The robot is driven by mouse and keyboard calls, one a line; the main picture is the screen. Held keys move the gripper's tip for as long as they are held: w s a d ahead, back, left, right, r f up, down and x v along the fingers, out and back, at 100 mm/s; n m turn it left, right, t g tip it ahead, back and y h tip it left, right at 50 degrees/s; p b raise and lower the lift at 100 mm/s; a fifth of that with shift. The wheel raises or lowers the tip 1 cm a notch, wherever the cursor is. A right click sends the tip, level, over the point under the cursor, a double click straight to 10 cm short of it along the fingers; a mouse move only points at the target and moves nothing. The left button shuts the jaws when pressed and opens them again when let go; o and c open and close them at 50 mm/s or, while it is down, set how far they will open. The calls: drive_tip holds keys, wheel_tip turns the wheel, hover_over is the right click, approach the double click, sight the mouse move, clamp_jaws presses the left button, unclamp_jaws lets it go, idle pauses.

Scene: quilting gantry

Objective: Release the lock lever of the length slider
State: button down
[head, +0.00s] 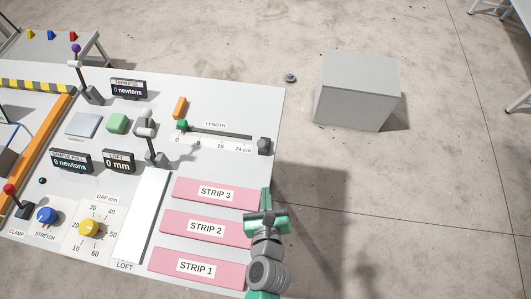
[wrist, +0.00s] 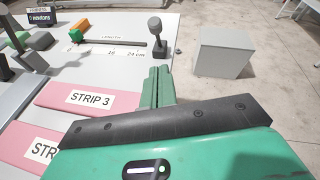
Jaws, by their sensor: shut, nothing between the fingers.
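The length slider's dark track (head: 225,133) lies along a printed scale near the panel's far right part. Its green block (head: 182,125) sits at the 0 end. An orange lever-like piece (head: 180,107) stands just behind that block; it also shows in the wrist view (wrist: 79,28). A dark grey post with a thick head (head: 264,146) stands at the scale's 24 cm end; it shows upright in the wrist view (wrist: 156,30). No label tells which piece is the lock lever. My gripper (head: 266,192) is shut and empty near the panel's right edge, beside STRIP 3, apart from the slider.
Pink strips (head: 205,228) lie on the panel to the left of my gripper. A grey lever (head: 148,130) and a LOFT display (head: 118,161) stand left of the slider. A grey box (head: 357,92) stands on the floor to the right; the floor between is mostly clear.

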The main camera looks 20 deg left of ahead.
sight(263, 144)
drive_tip(key=shift+s+f+m, duration=0.25)
drive_tip(key=shift+f+m, duration=0.05)
drive_tip(key=shift+f, duration=0.4)
drive_tip(key=b+x, duration=0.2)
drive_tip(key=x, duration=0.7)
drive_tip(key=shift+w+a+f, duration=0.1)
drive_tip(key=shift+f, duration=0.15)
drive_tip(key=w, duration=0.1)
drive_tip(key=w+a+r, duration=0.1)
drive_tip(key=w, duration=0.1)
drive_tip(key=shift+a+r, duration=0.3)
drive_tip(key=shift+w+a+r, duration=0.15)
drive_tip(key=shift+w+a, duration=0.05)
drive_tip(key=shift+w, duration=0.15)
